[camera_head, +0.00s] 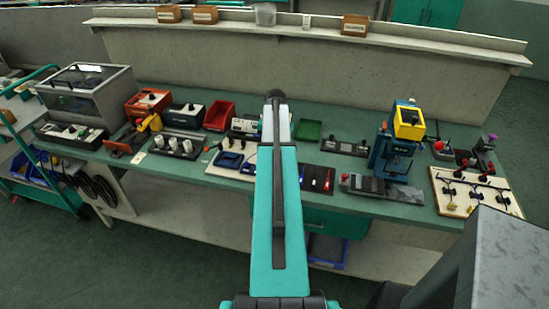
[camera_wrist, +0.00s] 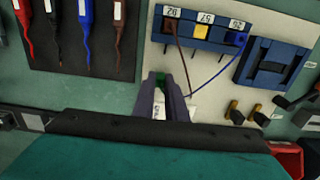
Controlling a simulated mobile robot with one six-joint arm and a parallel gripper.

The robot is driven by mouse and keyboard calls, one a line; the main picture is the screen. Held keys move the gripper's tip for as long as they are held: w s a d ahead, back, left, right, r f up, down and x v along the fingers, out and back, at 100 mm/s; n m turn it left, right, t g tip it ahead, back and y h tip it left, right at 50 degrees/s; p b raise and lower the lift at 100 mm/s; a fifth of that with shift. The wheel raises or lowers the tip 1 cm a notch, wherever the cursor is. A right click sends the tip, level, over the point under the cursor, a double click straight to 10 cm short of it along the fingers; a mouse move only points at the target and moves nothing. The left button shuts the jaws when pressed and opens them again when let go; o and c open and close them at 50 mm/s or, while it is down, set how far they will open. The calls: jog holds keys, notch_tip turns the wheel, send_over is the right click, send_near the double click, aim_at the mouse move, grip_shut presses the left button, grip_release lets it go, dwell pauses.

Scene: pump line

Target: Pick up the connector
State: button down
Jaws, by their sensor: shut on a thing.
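My gripper (camera_wrist: 166,84) shows in the wrist view, its two grey-purple fingers pointing up in the picture over a pale board (camera_wrist: 205,72). In the head view my own arm hides the gripper and the connector.
A blue frame-like holder (camera_wrist: 272,66) and brass-coloured pieces (camera_wrist: 235,112) lie to the right. A dark panel with several coloured leads (camera_wrist: 86,35) is at left. The green bench (camera_head: 320,131) carries many devices, including a yellow-and-blue press (camera_head: 408,122) and a red bin (camera_head: 219,115).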

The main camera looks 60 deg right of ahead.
jog(key=shift+r, duration=0.2)
jog(key=shift+r+b, duration=0.75)
jog(key=shift+r, duration=0.6)
jog(key=shift+s+a+r, duration=0.15)
jog(key=shift+a+r, duration=0.05)
jog(key=shift+a, duration=0.05)
jog(key=s+a+b, duration=0.2)
jog(key=s+a, duration=0.2)
jog(key=a, duration=0.2)
jog(key=s+a+r+b, duration=0.1)
jog(key=s+a, duration=0.3)
jog(key=a, duration=0.3)
jog(key=shift+s+r+b, duration=0.15)
jog(key=shift+r+b, duration=0.1)
jog(key=shift+b, duration=0.15)
